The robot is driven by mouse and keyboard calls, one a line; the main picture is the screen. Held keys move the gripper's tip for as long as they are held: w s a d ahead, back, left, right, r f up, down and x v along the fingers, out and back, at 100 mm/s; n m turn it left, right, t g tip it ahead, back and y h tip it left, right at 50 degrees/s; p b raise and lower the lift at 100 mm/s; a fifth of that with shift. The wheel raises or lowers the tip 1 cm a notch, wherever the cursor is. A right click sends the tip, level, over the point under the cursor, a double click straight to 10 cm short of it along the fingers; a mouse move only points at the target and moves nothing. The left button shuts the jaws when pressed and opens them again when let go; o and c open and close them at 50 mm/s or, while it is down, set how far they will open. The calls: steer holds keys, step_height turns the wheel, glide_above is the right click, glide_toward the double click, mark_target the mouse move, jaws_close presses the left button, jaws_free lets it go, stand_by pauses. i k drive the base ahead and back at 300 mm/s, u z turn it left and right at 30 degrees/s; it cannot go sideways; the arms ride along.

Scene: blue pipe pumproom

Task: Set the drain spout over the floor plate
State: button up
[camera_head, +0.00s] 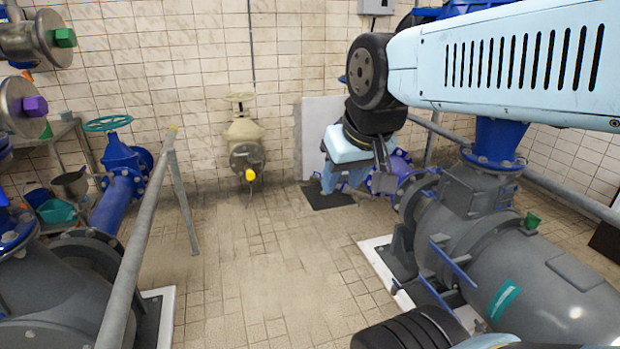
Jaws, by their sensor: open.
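A dark square floor plate (322,200) lies on the tiles by the back wall, in front of a pale panel. A blue pipe piece (329,178), which may be the drain spout, shows just above the plate. It is small and partly covered by my arm, so I cannot tell its exact direction. My gripper (383,172) is at the end of my light blue arm, beside the blue pipework and right of the plate. Its jaws are open, but the fingertips are small and hard to make out. I cannot tell whether they touch the pipe.
A large grey pump (480,240) with blue flanges stands at the right. A grey handrail (140,240) and blue piping with a green handwheel (108,123) are at the left. A beige valve (243,135) is on the back wall. The middle floor is clear.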

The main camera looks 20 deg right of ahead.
mark_target(314, 177)
steer(key=z, duration=0.2)
steer(key=i, duration=2.05)
steer(key=z, duration=0.35)
steer(key=i, duration=2.25)
steer(key=u, duration=0.25)
steer(key=i, duration=1.25)
steer(key=u, duration=0.05)
